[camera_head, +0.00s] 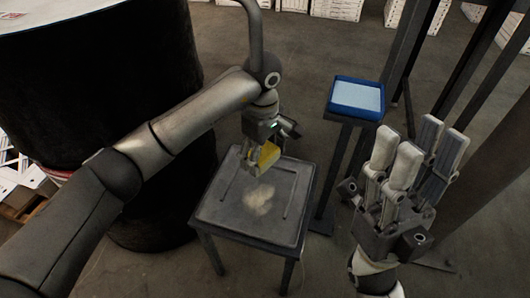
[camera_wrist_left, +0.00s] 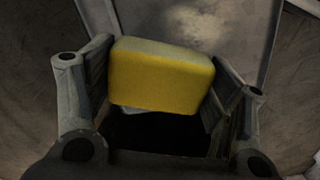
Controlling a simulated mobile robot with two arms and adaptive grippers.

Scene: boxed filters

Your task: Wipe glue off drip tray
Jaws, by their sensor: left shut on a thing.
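The drip tray (camera_head: 225,213) is a grey metal square on thin legs, low in the middle of the head view. A pale beige glue patch (camera_head: 258,199) lies on its surface; in the left wrist view it is a faint pale smear (camera_wrist_left: 232,15). My left gripper (camera_head: 257,158) is shut on a yellow sponge (camera_head: 268,155) above the tray's far left part, behind the glue patch. The sponge (camera_wrist_left: 161,77) sits between the fingers in the left wrist view. I cannot tell whether it touches the tray. My right gripper (camera_head: 413,155) is open and empty, fingers pointing up, right of the tray.
A blue-rimmed tray with a pale blue inside (camera_head: 357,96) stands on a post behind and right of the drip tray. A large black drum (camera_head: 110,90) is at the left. Dark metal posts stand at the right. White boxes (camera_head: 337,9) line the back.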

